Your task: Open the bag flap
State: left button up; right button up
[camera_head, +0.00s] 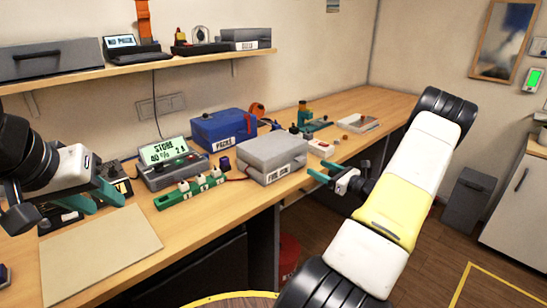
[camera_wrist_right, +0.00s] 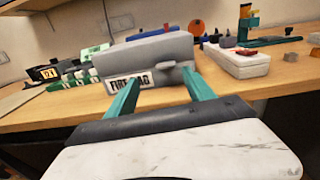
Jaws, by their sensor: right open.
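The grey bag (camera_head: 270,150) lies on the workbench right of its middle, near the front edge. Its flap (camera_wrist_right: 150,50) is down over the body, above a white "FIRE BAG" label (camera_wrist_right: 129,82). A small grey tab (camera_wrist_right: 168,66) sticks out at the flap's front edge. My right gripper (camera_head: 322,172) is open and empty, just right of the bag in the head view. In the right wrist view its teal fingertips (camera_wrist_right: 160,82) point at the bag's front, one either side of the tab in the picture. My left gripper (camera_head: 95,199) is over the left bench; its jaw gap is unclear.
A blue "PACKS" case (camera_head: 222,130) stands behind the bag. A charger with a lit screen (camera_head: 165,150) and a green rack (camera_head: 190,190) stand to its left. A tan board (camera_head: 100,242) lies at front left. A white tray (camera_head: 357,123) is further right.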

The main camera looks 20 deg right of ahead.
jog(key=shift+m+h, duration=0.3)
jog(key=x, duration=0.5)
jog(key=d+x, duration=0.1)
jog(key=x, duration=0.1)
jog(key=shift+w+a+f, duration=0.15)
jog(key=shift+w+f, duration=0.1)
jog(key=shift+w, duration=0.25)
jog(key=shift+c, duration=0.4)
grip_shut()
